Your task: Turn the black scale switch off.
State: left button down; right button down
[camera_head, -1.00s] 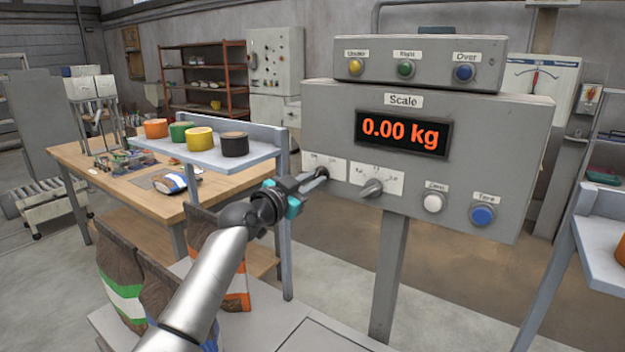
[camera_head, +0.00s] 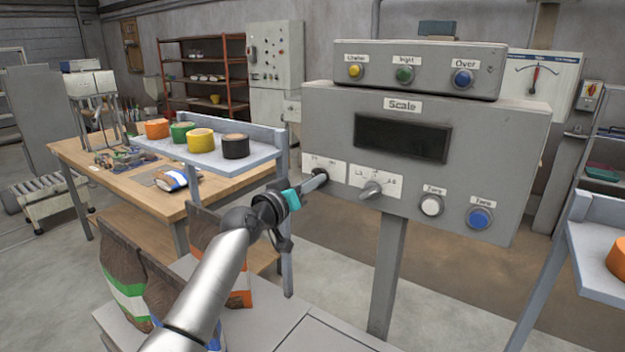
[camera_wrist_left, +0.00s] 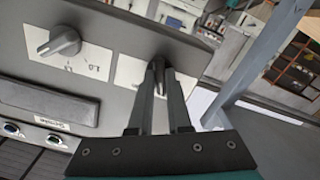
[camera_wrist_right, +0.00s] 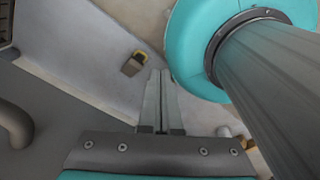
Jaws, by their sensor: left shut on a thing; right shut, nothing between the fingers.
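The grey scale box (camera_head: 465,150) stands on a post in the head view, and its display (camera_head: 402,138) is dark. The black scale switch (camera_head: 320,174) is at the lower left of its front panel, on a white label. My left gripper (camera_head: 312,181) is shut on the switch, coming from the left. In the left wrist view the fingers (camera_wrist_left: 160,80) close around the black switch (camera_wrist_left: 158,67). My right gripper (camera_wrist_right: 158,75) is shut and empty in the right wrist view; it does not show in the head view.
A grey pointer knob (camera_head: 371,190) sits right of the switch, with a white button (camera_head: 431,205) and a blue button (camera_head: 480,217) further right. A shelf (camera_head: 262,155) with several coloured pots is left of the panel. Bags (camera_head: 125,285) stand below my left arm.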

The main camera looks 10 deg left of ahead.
pick_arm(q)
jog(key=shift+f+n, duration=0.1)
jog(key=shift+n, duration=0.5)
jog(key=c, duration=0.9)
grip_release()
jog(key=shift+o, duration=0.2)
jog(key=p+v, duration=0.1)
jog(key=v, duration=1.4)
jog(key=shift+s+f, duration=0.1)
jog(key=shift+s, duration=0.05)
